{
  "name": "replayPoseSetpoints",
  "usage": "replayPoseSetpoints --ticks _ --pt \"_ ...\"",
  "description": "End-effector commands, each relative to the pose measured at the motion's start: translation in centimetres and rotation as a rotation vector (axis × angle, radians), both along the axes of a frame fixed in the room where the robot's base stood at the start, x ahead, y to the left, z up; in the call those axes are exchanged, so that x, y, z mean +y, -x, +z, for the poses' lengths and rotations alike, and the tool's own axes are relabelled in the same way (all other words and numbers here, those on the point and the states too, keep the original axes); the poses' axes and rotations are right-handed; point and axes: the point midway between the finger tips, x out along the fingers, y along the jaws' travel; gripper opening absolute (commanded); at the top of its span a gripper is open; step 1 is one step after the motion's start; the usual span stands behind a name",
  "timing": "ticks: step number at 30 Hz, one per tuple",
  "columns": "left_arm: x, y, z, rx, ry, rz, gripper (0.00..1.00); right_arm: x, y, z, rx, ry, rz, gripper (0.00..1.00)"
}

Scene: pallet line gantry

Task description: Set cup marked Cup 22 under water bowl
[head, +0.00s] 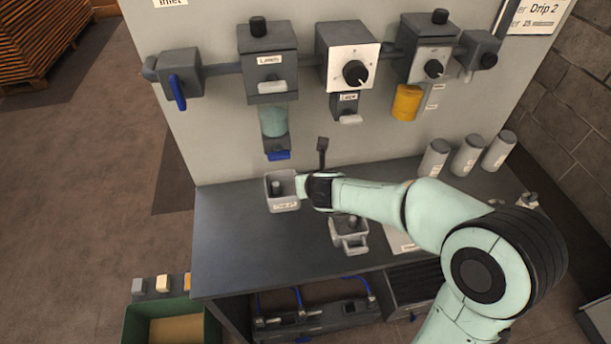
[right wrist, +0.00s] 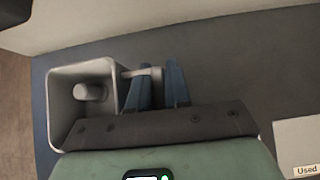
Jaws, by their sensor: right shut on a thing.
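A grey square cup (head: 282,204) with a peg inside is held at its handle by my right gripper (head: 303,187). Its front label is too small to read surely. The right wrist view shows the cup (right wrist: 57,100) upright, with the blue fingers (right wrist: 160,88) closed about its handle bar. The teal bowl (head: 274,121) with a blue drain (head: 278,154) hangs from the left unit on the panel, above and behind the cup. I cannot tell whether the cup touches the bench. A second grey cup (head: 350,240) stands to the right, partly under my arm. My left gripper is out of view.
The dark bench (head: 240,250) is clear at left and front. An amber bowl (head: 407,103) hangs farther right. Several grey cylinders (head: 468,157) stand at the back right. A dark lever (head: 322,146) rises behind my gripper. A green bin (head: 170,325) stands below left.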

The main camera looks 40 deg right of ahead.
Motion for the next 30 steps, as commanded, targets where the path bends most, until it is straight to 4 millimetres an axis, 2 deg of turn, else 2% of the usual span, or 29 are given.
replayPoseSetpoints --ticks 3,9,12,17,21,24,30 --pt "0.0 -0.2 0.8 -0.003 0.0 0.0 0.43 -1.5 -2.8 0.1 0.0 -0.005 -0.003 0.0" --pt "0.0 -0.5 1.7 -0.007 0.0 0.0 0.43 -3.5 -6.3 0.1 -0.002 -0.004 -0.003 0.0" --pt "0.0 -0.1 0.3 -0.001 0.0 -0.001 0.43 -3.3 -5.9 -1.8 0.002 0.0 -0.001 0.0" --pt "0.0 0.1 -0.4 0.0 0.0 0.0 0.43 -3.3 -5.9 -2.9 0.002 0.0 -0.001 0.0" --pt "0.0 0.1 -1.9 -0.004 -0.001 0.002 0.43 -3.3 -5.9 -5.5 0.005 -0.001 -0.001 0.0" --pt "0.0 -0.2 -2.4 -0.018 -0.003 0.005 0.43 -3.3 -5.9 -6.8 0.002 0.0 -0.001 0.0" --pt "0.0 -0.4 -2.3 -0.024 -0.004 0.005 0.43 -3.5 -6.3 -7.0 -0.002 0.0 -0.001 0.0"
